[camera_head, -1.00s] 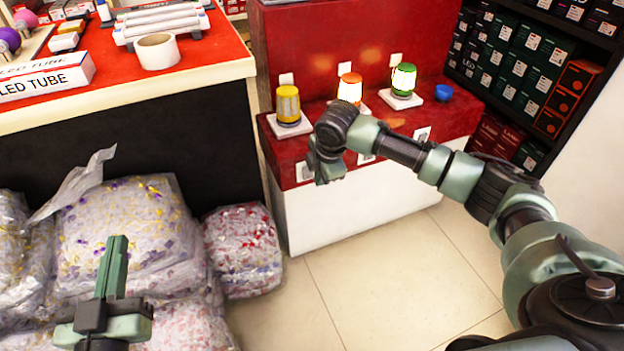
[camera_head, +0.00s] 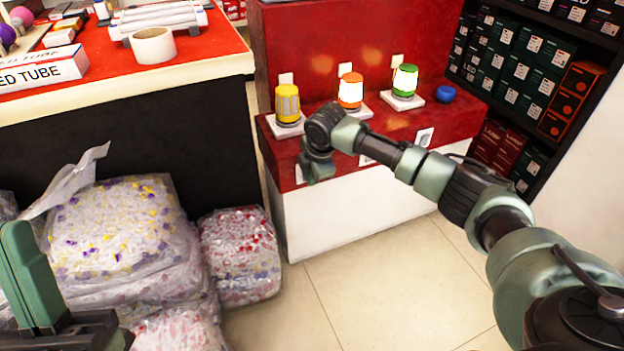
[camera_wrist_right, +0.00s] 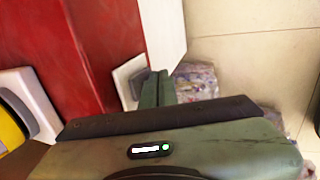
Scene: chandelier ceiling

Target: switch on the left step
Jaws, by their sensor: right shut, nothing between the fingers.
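On the red stepped stand (camera_head: 385,142) are three lamps on white bases: a yellow one (camera_head: 287,104) at left that looks unlit, and glowing orange (camera_head: 351,92) and green (camera_head: 404,81) ones. A white switch plate (camera_head: 299,174) on the left of the stand's front is mostly hidden by my right gripper (camera_head: 318,172). In the right wrist view the plate (camera_wrist_right: 130,80) is beside the gripper's shut, empty fingertips (camera_wrist_right: 158,88); contact cannot be told. My left gripper (camera_head: 30,275) is at the lower left, cut by the frame, its opening unclear.
A red-topped counter (camera_head: 205,55) with a tape roll (camera_head: 153,46) stands at left. Clear bags of small pieces (camera_head: 240,255) are piled below it. Shelves of boxes (camera_head: 530,70) stand at right. A blue item (camera_head: 445,94) sits beside the green lamp. The tiled floor (camera_head: 385,285) in front is open.

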